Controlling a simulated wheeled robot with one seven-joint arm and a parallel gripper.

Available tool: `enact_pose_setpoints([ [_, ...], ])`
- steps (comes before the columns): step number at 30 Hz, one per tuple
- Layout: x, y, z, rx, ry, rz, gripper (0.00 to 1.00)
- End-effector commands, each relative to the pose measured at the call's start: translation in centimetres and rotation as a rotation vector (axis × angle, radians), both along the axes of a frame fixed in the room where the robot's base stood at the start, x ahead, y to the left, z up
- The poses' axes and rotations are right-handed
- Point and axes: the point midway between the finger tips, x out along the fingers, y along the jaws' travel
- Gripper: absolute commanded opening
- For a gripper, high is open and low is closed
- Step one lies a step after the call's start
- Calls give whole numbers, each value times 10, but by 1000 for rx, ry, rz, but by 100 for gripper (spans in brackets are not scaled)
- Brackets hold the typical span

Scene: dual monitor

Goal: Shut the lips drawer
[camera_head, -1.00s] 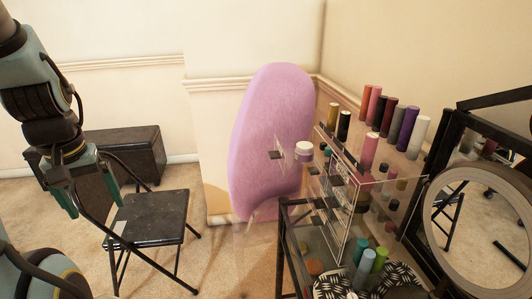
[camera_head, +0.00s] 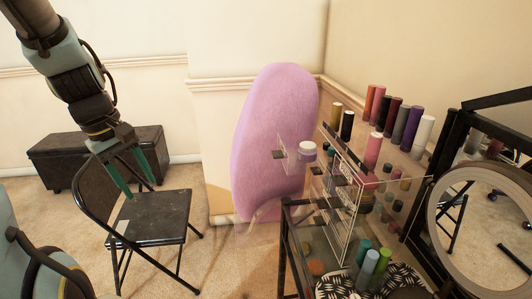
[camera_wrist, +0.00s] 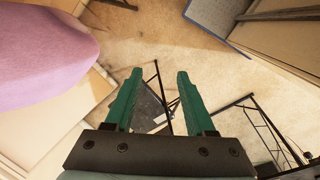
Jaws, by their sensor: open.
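A clear acrylic drawer unit (camera_head: 350,215) stands on the vanity table in the head view. One clear drawer near its top is pulled out to the left, its front panel (camera_head: 287,146) bearing a small dark handle (camera_head: 278,154). A white-lidded jar (camera_head: 307,147) shows at this drawer. I cannot read a label that tells which drawer is the lips one. My gripper (camera_head: 141,185) is open and empty, well left of the drawer, in front of the folding chair. In the wrist view, my gripper (camera_wrist: 159,75) points toward the floor with nothing between its fingers; the drawer is not seen there.
A black folding chair (camera_head: 150,217) and a dark storage bench (camera_head: 60,160) are at the left. A tall pink padded object (camera_head: 272,130) stands behind the open drawer. Several upright tubes (camera_head: 411,127) top the unit. A round mirror (camera_head: 435,225) is at the right.

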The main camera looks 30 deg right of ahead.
Motion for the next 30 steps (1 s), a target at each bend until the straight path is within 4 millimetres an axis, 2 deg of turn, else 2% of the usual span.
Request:
enact_pose_setpoints([
  [1,8,-28,1,-66,68,118,48],
  [3,14,-68,9,-156,182,282,40],
  [6,20,-120,27,-266,351,476,29],
  [9,22,-159,45,-343,500,608,18],
  [12,24,-181,59,-385,596,682,7],
  [14,25,-188,63,-397,627,704,0],
  [17,23,-195,62,-401,644,713,0],
  [23,14,-214,41,-397,646,712,0],
  [30,1,-247,5,-396,644,711,0],
])
